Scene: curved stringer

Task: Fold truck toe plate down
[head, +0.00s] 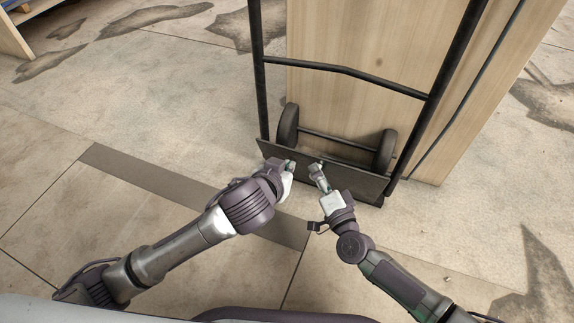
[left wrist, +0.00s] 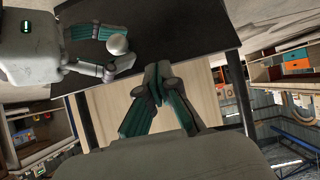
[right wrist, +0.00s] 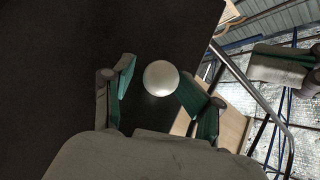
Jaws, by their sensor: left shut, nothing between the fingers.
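The truck (head: 345,70) stands upright, its dark toe plate (head: 350,180) folded up in front of the wheels. The plate also shows in the left wrist view (left wrist: 185,25) and fills much of the right wrist view (right wrist: 60,60). A pale round knob (right wrist: 161,77) shows against it. My right gripper (head: 316,164) is open, its fingers on either side of the knob with a gap at least on the left. My left gripper (head: 290,163) is shut and empty, its tips (left wrist: 158,72) close to the plate's edge. I cannot tell whether they touch.
A tall wooden box (head: 340,90) stands behind the truck frame. Two black wheels (head: 288,125) sit behind the plate. The concrete floor (head: 150,220) in front is clear, with a darker strip (head: 150,175) across it. My two grippers are close together.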

